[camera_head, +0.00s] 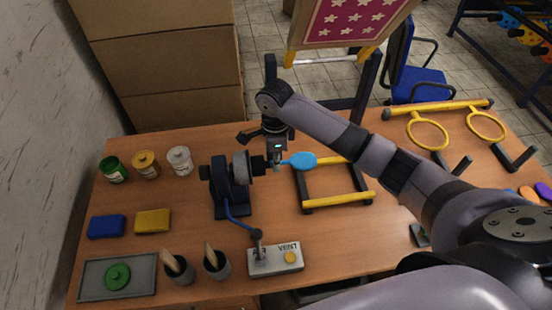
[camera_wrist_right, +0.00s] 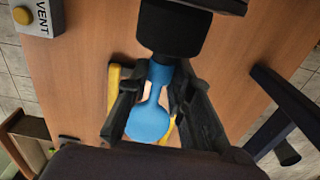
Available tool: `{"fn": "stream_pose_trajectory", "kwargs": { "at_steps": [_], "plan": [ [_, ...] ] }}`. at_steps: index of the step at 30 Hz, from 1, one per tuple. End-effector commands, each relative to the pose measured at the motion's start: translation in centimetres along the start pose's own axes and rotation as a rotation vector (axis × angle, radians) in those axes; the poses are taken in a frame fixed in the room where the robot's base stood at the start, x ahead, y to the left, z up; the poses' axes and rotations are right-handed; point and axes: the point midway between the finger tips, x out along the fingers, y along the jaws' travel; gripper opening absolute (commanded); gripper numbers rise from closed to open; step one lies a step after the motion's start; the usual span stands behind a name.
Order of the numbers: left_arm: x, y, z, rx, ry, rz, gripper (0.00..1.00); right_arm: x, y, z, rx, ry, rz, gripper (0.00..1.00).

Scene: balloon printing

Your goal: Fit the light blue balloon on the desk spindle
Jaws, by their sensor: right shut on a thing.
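The light blue balloon (camera_head: 302,160) is held flat, its round body pointing right, away from the desk spindle (camera_head: 258,165). My right gripper (camera_head: 277,167) is shut on the balloon's neck, just right of the spindle. In the right wrist view the balloon (camera_wrist_right: 148,121) lies between the two dark fingers, and its mouth end meets the black spindle end (camera_wrist_right: 172,35). I cannot tell whether the mouth is around the spindle or only against it. The spindle sits on a dark blue stand with a grey wheel. My left gripper is not in view.
A yellow-barred frame (camera_head: 340,199) lies right of the spindle, below the balloon. The AIR/VENT box (camera_head: 277,259) is at the front. Several paint jars (camera_head: 146,163), sponges (camera_head: 153,221) and a grey tray (camera_head: 90,287) are left. A stand with yellow rings (camera_head: 428,132) is right.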

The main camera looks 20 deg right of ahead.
Motion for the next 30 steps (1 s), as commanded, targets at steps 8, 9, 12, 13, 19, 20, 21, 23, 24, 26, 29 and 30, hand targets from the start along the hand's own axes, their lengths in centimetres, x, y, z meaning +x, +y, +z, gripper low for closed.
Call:
{"fn": "stream_pose_trajectory", "kwargs": {
  "at_steps": [8, 9, 12, 13, 19, 20, 21, 23, 24, 26, 29, 30],
  "plan": [
    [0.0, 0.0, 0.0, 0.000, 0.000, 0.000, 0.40, 0.0, 0.0, 0.1, -0.001, -0.002, 0.000, 0.30],
    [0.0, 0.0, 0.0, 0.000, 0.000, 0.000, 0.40, 0.0, 0.0, 0.1, -0.001, -0.002, 0.000, 0.33],
    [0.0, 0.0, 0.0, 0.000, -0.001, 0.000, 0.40, 0.0, 0.0, 0.1, -0.001, -0.002, 0.000, 0.40],
    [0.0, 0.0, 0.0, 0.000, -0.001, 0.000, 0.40, 0.0, 0.0, 0.1, -0.001, -0.002, 0.000, 0.42],
    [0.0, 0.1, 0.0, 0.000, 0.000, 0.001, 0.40, 0.0, 0.0, 0.0, -0.001, -0.001, 0.000, 0.44],
    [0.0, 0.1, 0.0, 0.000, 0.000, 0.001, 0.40, 0.0, 0.0, 0.0, -0.001, -0.001, 0.000, 0.44],
    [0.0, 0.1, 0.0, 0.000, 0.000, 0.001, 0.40, 0.0, 0.0, 0.0, -0.001, -0.001, 0.000, 0.44],
    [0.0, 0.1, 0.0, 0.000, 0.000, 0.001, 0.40, -0.1, 0.0, 0.1, -0.001, -0.001, -0.001, 0.44],
    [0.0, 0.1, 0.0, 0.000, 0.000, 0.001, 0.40, -0.3, 0.0, 0.1, -0.001, -0.002, -0.001, 0.44],
    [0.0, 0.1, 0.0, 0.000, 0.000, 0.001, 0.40, -0.7, 0.0, 0.1, -0.001, -0.003, -0.002, 0.44],
    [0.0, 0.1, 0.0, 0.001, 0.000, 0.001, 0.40, -1.7, -0.1, 0.1, -0.001, -0.003, -0.002, 0.44],
    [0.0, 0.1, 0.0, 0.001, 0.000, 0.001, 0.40, -2.1, 0.0, 0.1, -0.001, -0.003, -0.002, 0.44]
  ]
}}
